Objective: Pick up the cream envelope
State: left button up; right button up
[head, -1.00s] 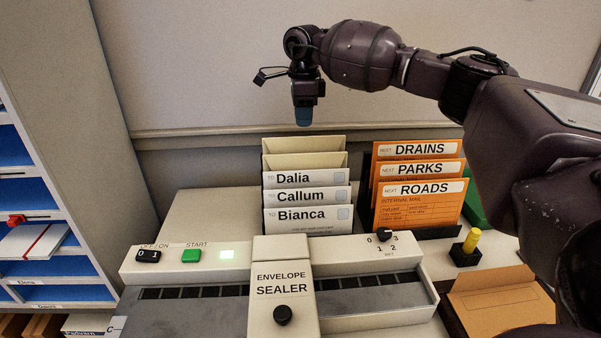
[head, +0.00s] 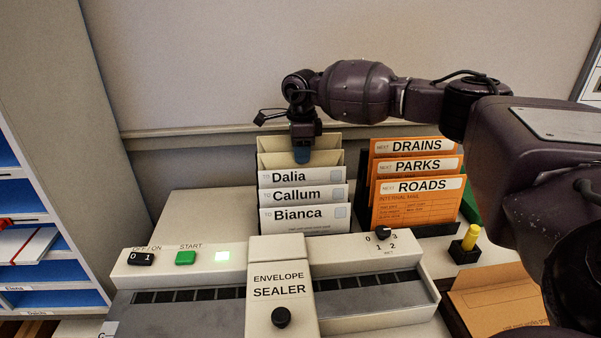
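Two cream panels stand upright behind the white envelopes in the middle rack; I cannot tell whether each is an envelope or part of the rack. The front cream one (head: 275,161) has its top edge just behind the Dalia envelope (head: 320,178), and the rear one (head: 275,143) rises behind it. My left gripper is out of view.
White envelopes Callum (head: 310,194) and Bianca (head: 300,216) stand in front. Orange envelopes (head: 420,190) stand in a black rack at right. The envelope sealer (head: 280,285) fills the foreground. A brown envelope (head: 500,305) lies lower right. Blue-lined shelves (head: 55,298) stand left.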

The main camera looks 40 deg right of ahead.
jog(key=shift+f, duration=0.25)
jog(key=shift+r, duration=0.1)
jog(key=c, duration=0.4)
jog(key=shift+s, duration=0.1)
grip_shut()
jog(key=shift+r, duration=0.15)
